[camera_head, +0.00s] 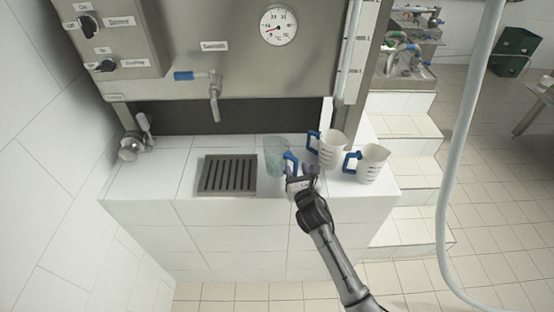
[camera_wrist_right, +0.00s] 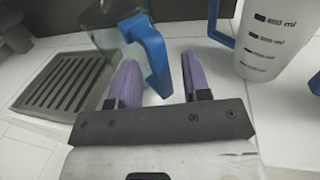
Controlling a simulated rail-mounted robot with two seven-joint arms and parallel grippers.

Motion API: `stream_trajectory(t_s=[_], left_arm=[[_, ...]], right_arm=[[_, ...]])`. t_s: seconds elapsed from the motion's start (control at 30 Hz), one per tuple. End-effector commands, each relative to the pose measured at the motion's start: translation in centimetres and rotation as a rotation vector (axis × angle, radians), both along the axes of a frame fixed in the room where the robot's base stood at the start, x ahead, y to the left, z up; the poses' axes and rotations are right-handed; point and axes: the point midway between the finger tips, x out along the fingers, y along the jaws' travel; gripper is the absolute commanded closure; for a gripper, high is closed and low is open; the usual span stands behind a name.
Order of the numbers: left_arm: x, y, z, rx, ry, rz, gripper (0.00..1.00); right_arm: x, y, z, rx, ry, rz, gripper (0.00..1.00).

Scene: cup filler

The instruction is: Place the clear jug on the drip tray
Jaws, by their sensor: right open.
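The clear jug (camera_head: 274,158), greenish with a blue handle, stands upright on the white tiled counter, right of the drip tray. The drip tray (camera_head: 212,175) is a dark slotted grate set on the counter below the tap. My right gripper (camera_head: 303,172) is at the jug's handle side. In the right wrist view its purple fingers (camera_wrist_right: 159,80) are open, with the blue handle (camera_wrist_right: 154,55) between them and no clear grip on it. The clear jug (camera_wrist_right: 112,42) and the drip tray (camera_wrist_right: 70,82) also show there. My left gripper is not in view.
Two white measuring jugs with blue handles, one behind (camera_head: 330,148) and one to the right (camera_head: 371,164), stand close to my right gripper. A metal tap (camera_head: 214,98) hangs above the drip tray. The counter left of the tray is mostly clear.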

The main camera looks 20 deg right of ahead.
Motion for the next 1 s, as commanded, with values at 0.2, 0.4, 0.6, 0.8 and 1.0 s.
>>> stream_trajectory(t_s=[0.2,0.4,0.6,0.8,1.0], left_arm=[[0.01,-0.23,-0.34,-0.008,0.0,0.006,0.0],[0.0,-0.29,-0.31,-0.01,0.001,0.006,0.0],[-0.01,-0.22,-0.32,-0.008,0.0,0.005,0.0],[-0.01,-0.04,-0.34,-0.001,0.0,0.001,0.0],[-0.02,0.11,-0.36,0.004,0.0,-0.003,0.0]], right_arm=[[1.5,-0.21,-0.02,-0.001,0.0,-0.001,0.56],[1.55,-0.21,0.0,-0.001,0.0,-0.001,0.56],[1.53,-0.2,0.0,-0.001,0.0,-0.001,0.72],[1.52,-0.2,-0.01,-0.001,0.0,-0.001,0.91],[1.52,-0.2,-0.01,-0.001,0.0,-0.001,1.0]])
